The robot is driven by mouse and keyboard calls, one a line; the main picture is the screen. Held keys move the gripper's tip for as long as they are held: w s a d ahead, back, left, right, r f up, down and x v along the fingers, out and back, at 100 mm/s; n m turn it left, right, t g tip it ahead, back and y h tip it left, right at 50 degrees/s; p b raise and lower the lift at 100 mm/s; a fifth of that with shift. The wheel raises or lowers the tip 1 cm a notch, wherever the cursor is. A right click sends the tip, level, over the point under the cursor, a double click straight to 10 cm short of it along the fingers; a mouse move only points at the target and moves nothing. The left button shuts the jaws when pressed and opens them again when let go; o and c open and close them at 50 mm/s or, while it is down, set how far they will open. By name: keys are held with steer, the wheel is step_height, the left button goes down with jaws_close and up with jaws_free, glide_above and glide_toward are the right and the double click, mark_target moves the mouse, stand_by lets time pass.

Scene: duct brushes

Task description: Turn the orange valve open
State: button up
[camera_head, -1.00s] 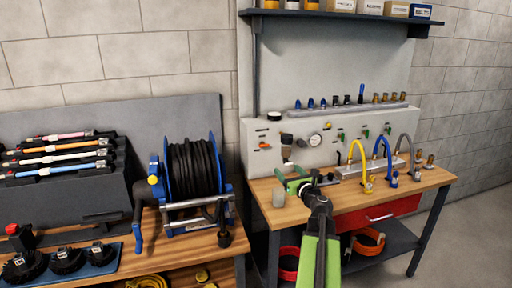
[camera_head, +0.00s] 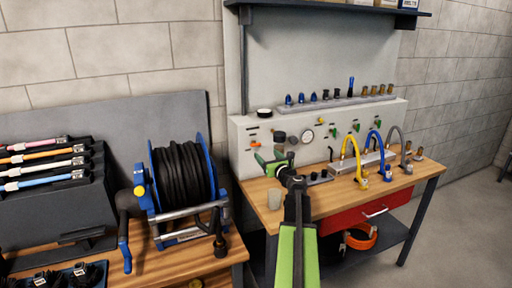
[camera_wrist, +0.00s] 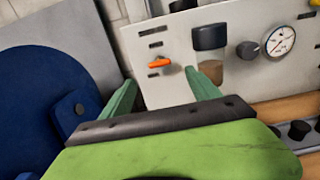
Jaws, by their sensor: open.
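The orange valve (camera_wrist: 160,63) is a small lever on the pale panel (camera_wrist: 215,90). It lies nearly level between dark label strips in the wrist view. In the head view the orange valve (camera_head: 255,144) shows just above my gripper (camera_head: 270,162). In the wrist view the green fingers of my gripper (camera_wrist: 158,90) are spread apart and empty. The valve appears between them, beyond the fingertips and not touched.
A dark-capped filter bowl (camera_wrist: 209,50) sits right of the valve, beside a black knob (camera_wrist: 248,49) and a gauge (camera_wrist: 280,41). A blue hose reel (camera_head: 182,185) stands to the left.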

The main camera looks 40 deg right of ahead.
mark_target(256, 144)
steer(key=x, duration=1)
steer(key=shift+w, duration=0.3)
steer(key=c, duration=1.4)
steer(key=shift+o, duration=0.2)
